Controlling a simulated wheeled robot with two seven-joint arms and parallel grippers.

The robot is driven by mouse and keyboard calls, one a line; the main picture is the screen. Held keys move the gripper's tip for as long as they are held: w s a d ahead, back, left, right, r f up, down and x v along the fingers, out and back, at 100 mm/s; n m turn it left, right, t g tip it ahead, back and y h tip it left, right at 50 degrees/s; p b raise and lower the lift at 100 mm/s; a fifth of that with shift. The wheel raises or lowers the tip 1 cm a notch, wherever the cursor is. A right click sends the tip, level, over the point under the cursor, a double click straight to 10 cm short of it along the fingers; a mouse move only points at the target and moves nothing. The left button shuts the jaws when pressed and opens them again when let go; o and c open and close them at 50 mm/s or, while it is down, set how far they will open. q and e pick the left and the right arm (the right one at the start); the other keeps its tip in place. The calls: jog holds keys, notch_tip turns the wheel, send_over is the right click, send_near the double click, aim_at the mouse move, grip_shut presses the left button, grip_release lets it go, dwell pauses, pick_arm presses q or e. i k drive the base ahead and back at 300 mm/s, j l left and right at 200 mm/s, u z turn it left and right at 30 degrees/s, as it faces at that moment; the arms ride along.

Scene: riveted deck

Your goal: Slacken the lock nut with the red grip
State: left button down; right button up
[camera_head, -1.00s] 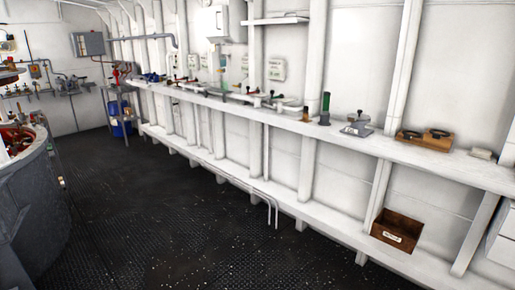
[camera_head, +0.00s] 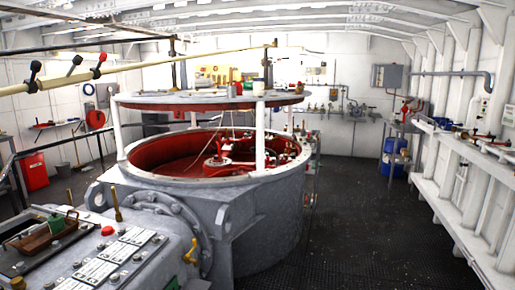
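I cannot make out a lock nut for certain at this distance. Several small red-gripped parts show. A lever with a red grip (camera_head: 99,60) stands beside black-tipped levers on the pale yellow bar at the upper left. Red handles (camera_head: 486,138) lie along the right wall shelf, and a red valve (camera_head: 405,109) is by the far wall. Red machinery (camera_head: 222,163) sits inside the big round grey tank. Neither of my grippers is in view.
The grey tank (camera_head: 262,217) fills the middle, with a round platform (camera_head: 205,101) on posts above it. A grey control box with a red button (camera_head: 107,231) is at the lower left. The dark deck (camera_head: 350,225) between tank and right shelf is clear.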

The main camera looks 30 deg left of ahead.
aim_at(103, 56)
jog(key=i+u, duration=0.35)
jog(key=i, duration=0.4)
jog(key=i+l+u, duration=0.3)
jog(key=i, duration=0.45)
jog(key=i+u, duration=0.45)
jog(key=i+l+u, duration=0.1)
jog(key=u, duration=0.4)
jog(key=i+l+u, duration=0.3)
jog(key=u, duration=0.15)
jog(key=i+l+u, duration=0.35)
jog(key=u, duration=0.15)
